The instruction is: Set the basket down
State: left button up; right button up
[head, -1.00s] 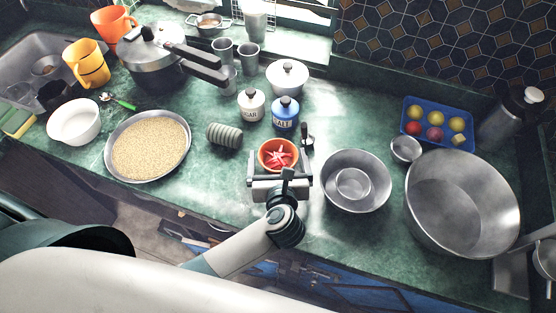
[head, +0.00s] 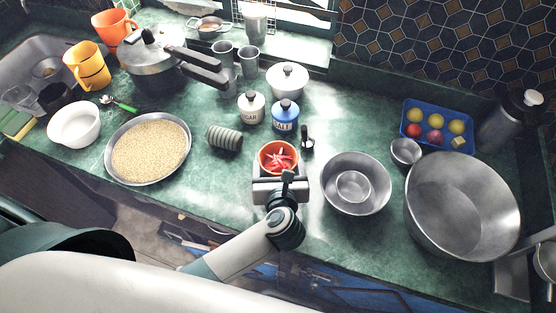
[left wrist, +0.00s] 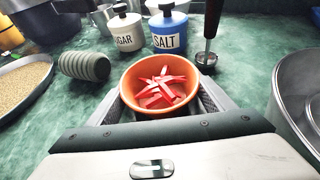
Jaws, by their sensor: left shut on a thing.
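A small orange bowl (head: 277,157) holding red strips is between the fingers of my left gripper (head: 279,172), near the front of the green counter. In the left wrist view, the fingers press on both sides of this orange bowl (left wrist: 160,103), and its rim is level. Its underside is hidden, so I cannot tell whether it touches the counter. No woven basket shows; this bowl is the only thing held. My right gripper is not in view.
SUGAR (head: 250,107) and SALT (head: 285,115) jars stand behind the bowl. A ribbed grey cylinder (head: 224,137) and a grain tray (head: 112,171) are left; a dark-handled tool (head: 307,139) and steel bowls (head: 355,203) are right. Some bare counter lies between them.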

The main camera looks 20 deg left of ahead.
pick_arm(q)
jog(key=shift+r, duration=0.15)
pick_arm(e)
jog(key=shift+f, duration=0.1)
